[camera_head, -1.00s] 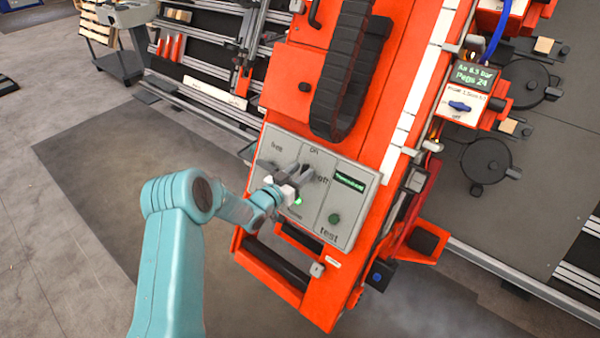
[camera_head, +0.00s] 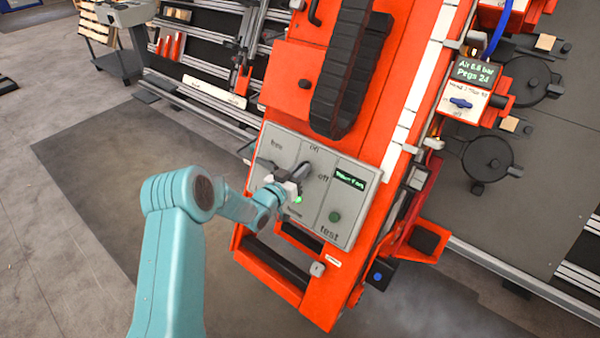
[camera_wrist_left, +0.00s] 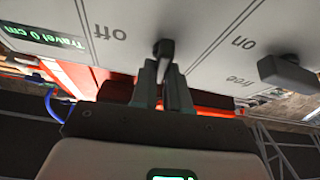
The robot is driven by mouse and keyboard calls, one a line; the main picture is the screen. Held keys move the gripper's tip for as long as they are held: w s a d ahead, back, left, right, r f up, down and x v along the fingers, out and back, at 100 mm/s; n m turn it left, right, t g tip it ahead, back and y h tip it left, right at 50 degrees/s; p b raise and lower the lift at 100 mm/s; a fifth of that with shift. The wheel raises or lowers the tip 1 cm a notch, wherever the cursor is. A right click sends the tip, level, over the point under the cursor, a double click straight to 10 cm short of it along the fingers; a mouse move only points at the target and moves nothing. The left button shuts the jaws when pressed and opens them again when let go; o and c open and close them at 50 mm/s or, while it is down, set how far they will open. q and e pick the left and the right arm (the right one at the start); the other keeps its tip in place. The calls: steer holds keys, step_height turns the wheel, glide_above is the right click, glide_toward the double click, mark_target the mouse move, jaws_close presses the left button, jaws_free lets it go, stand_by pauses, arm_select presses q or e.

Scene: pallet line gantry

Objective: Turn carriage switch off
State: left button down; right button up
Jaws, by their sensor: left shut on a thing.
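The grey control panel (camera_head: 345,222) on the orange gantry bears a dark switch lever (camera_wrist_left: 163,48) between its "on" and "off" labels. My left gripper (camera_head: 297,176) is at this lever, and its fingers (camera_wrist_left: 163,80) are shut on it in the left wrist view. The gripper covers part of the lever in the head view, so I cannot tell exactly which label it points at. A second dark lever (camera_wrist_left: 288,73) stands by "free", apart from the gripper. The panel's small display (camera_wrist_left: 42,35) reads "Travel 0 cm". My right gripper is out of view.
A green button (camera_head: 334,216) marked "test" sits at the panel's lower right. An orange handle frame (camera_head: 270,268) lies below the panel. A second box with a blue knob (camera_head: 460,102) is to the right. Open floor (camera_head: 90,190) lies left.

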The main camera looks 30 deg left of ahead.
arm_select(q)
steer(key=n+y+b, duration=0.1)
steer(key=n+b, duration=0.1)
steer(key=n, duration=0.1)
steer(key=n+g+y+b, duration=0.1)
steer(key=n+y+b, duration=0.1)
steer(key=n, duration=0.2)
steer(key=shift+f+y, duration=0.2)
steer(key=shift+y, duration=0.1)
steer(key=n+g+y+b, duration=0.1)
steer(key=n, duration=0.2)
steer(key=shift+n+g+y+b, duration=0.5)
steer(key=shift+n, duration=0.7)
steer(key=n+g, duration=0.1)
steer(key=n, duration=0.2)
steer(key=shift+r, duration=0.15)
steer(key=shift+n+g+y+p, duration=0.3)
steer(key=shift+n+g+p, duration=0.8)
steer(key=shift+n, duration=0.8)
steer(key=c, duration=1.1)
jaws_free()
steer(key=shift+a, duration=0.1)
